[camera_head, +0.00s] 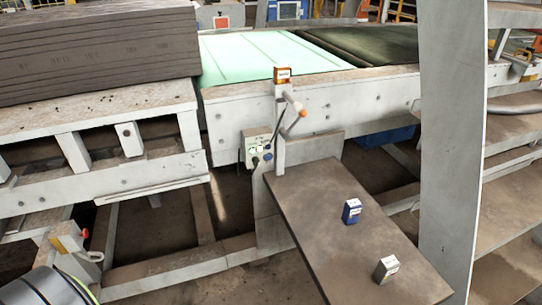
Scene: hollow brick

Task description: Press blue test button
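A small pale control box (257,148) is fixed to the front of the conveyor frame, left of a white upright post. A small round blue spot (268,157), which looks like a button, shows at its lower right. Greenish and dark details are on the box face, too small to read. A dark blue block with a white top (352,211) stands on a brown plate (320,235). A grey block with a white top (386,270) stands nearer on the same plate. Neither of my grippers is in view.
An orange and white box (282,75) sits on top of the post, above a white lever with an orange tip (296,110). Stacked grey boards (100,50) lie at upper left. A tall grey panel (450,150) blocks the right. Gaps show between the frame beams.

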